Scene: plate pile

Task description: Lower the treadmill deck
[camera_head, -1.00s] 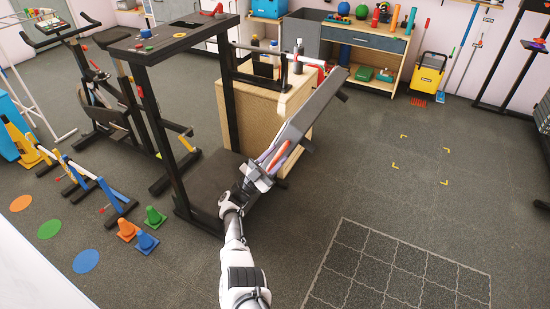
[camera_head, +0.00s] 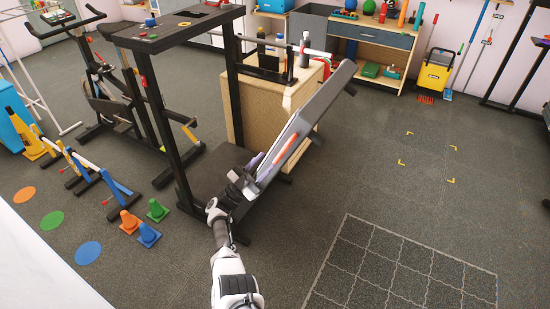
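The treadmill (camera_head: 160,110) has a dark upright frame with a console on top. Its deck (camera_head: 318,108) is tilted up steeply, rising from the lower left to the upper right. Orange and purple items show along the deck's near side. My gripper (camera_head: 246,184) is at the deck's lower end, close against it or touching. I cannot tell whether its fingers are open or closed, as they merge with the dark deck parts.
A wooden box (camera_head: 255,95) stands behind the deck. Small cones (camera_head: 148,235) and low hurdles (camera_head: 95,180) are at the left. A marked grid (camera_head: 400,270) lies on clear floor at the right. A yellow bucket (camera_head: 434,72) stands at the back.

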